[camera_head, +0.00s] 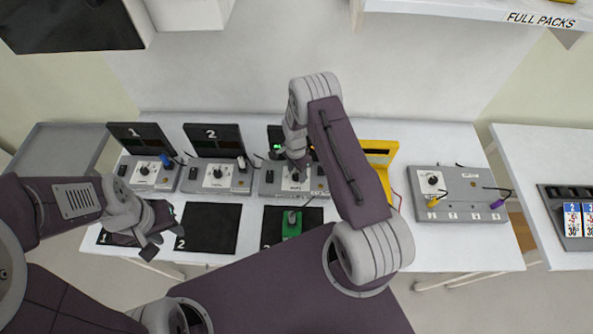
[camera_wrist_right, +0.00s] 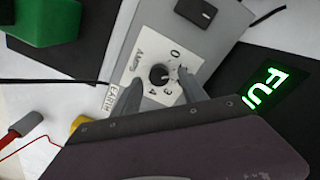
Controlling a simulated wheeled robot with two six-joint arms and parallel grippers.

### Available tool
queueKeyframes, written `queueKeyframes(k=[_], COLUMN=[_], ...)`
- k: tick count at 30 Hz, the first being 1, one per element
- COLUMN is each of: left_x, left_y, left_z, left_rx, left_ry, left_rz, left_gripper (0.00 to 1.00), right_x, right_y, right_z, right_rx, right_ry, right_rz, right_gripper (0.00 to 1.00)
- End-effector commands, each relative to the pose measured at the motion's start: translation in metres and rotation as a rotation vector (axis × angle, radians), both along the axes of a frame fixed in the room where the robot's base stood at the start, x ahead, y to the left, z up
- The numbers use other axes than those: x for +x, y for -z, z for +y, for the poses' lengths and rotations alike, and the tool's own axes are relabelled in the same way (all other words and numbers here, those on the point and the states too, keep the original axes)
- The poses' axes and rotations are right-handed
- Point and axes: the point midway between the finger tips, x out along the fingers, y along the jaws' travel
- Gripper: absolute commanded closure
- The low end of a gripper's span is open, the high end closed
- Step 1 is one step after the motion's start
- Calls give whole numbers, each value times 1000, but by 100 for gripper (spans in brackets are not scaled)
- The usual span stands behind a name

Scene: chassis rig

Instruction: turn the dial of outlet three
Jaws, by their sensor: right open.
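Outlet three (camera_head: 322,180) is a grey box, third from the left on the white table, partly covered by my right arm in the head view. Its round black dial (camera_wrist_right: 160,75) shows in the right wrist view on a white plate marked AMPS with numbers around it. My right gripper (camera_wrist_right: 158,82) is open, its two grey fingers on either side of the dial; I cannot tell whether they touch it. The screen (camera_wrist_right: 270,88) behind the outlet shows green letters, partly cut off. My left gripper (camera_head: 165,240) is open and empty over the table's front left.
Outlets one (camera_head: 146,172) and two (camera_head: 217,176) stand to the left. A green block (camera_head: 291,224) with a cable lies on a black pad in front of outlet three. A yellow stand (camera_head: 382,150) and another grey unit (camera_head: 460,192) are to the right. A shelf (camera_head: 470,10) overhangs at top right.

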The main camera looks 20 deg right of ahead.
Motion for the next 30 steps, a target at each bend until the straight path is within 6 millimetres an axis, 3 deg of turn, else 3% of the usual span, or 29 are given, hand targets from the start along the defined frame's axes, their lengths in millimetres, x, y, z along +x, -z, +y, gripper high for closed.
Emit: queueKeyframes(k=[11, 17, 30], left_x=[0, 0, 0], left_y=[-3, -3, 7], left_z=[0, 0, 0], left_rx=[0, 0, 0], left_ry=[0, 0, 0], left_rz=[0, 0, 0], left_gripper=[64, 64, 64], right_x=[0, 0, 0], right_y=[11, 11, 13], right_z=[0, 0, 0], right_rx=[0, 0, 0], right_ry=[0, 0, -100], right_rz=[0, 0, -1], right_gripper=[50, 100, 100])
